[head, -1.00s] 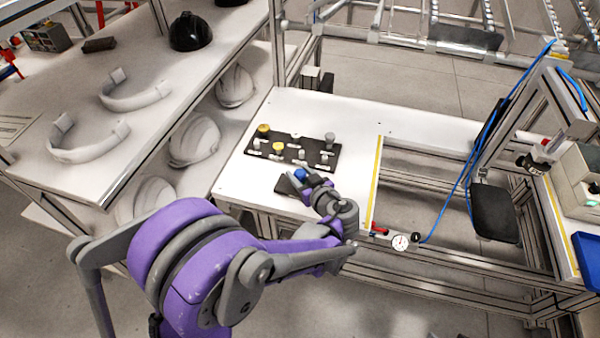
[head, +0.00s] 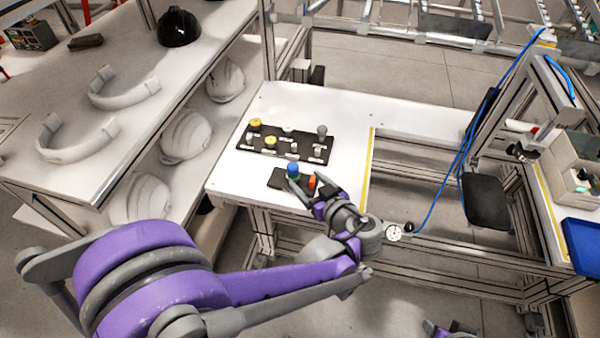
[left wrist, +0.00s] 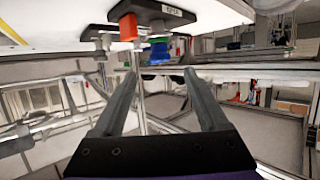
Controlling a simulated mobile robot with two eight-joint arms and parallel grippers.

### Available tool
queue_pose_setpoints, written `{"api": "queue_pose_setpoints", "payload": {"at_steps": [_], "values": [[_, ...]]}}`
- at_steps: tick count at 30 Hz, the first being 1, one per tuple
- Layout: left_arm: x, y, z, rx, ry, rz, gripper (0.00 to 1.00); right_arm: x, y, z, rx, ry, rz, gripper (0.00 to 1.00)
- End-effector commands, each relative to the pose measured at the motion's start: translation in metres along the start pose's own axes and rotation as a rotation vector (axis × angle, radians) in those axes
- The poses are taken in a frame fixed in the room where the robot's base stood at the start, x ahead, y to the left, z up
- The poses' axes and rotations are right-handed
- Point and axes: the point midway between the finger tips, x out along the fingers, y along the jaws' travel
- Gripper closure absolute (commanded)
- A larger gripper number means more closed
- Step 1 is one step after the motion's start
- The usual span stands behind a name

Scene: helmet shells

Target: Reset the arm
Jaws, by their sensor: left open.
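My left gripper (head: 303,186) is at the near edge of the white table (head: 330,115). In the left wrist view its two fingers (left wrist: 160,78) are apart with nothing held between them. A small black plate (head: 276,181) lies just beyond it, bearing a blue and green piece (head: 293,169) and an orange-red piece (head: 312,181). In the left wrist view the blue piece (left wrist: 159,54) and the orange-red piece (left wrist: 128,27) appear beyond the fingertips.
A larger black board (head: 280,151) with yellow and grey knobs lies farther back on the table. A shelf (head: 110,130) with helmets stands left. A metal frame, a gauge (head: 394,233) and a blue hose (head: 440,205) are right. A blue bin (head: 583,243) sits far right.

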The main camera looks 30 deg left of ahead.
Motion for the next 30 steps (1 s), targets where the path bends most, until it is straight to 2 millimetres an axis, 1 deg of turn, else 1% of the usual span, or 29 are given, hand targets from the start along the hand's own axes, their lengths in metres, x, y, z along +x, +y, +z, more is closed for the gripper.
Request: {"api": "queue_pose_setpoints", "payload": {"at_steps": [1, 3, 6, 23, 26, 29, 30], "values": [[-0.007, 0.001, 0.0, 0.001, 0.0, 0.002, 0.24, 0.0, 0.0, 0.0, 0.0, 0.0, 0.0, 0.5], [-0.012, 0.001, 0.0, 0.001, 0.0, 0.002, 0.24, 0.0, 0.0, 0.0, 0.0, 0.0, 0.0, 0.5], [-0.016, 0.0, 0.0, 0.0, 0.0, 0.0, 0.24, 0.0, 0.0, 0.0, 0.0, 0.0, 0.0, 0.5], [-0.016, -0.001, 0.0, 0.006, -0.006, -0.002, 0.24, -0.001, 0.0, -0.001, 0.0, 0.0, 0.0, 0.5], [-0.013, -0.012, 0.001, 0.058, -0.061, -0.006, 0.24, -0.003, 0.0, -0.002, 0.0, 0.001, 0.0, 0.5], [-0.011, -0.035, 0.004, 0.176, -0.19, 0.003, 0.24, -0.008, 0.0, -0.006, 0.0, 0.004, 0.0, 0.5], [-0.013, -0.047, 0.008, 0.235, -0.259, 0.019, 0.24, -0.011, 0.0, -0.008, 0.0, 0.005, 0.0, 0.5]]}}
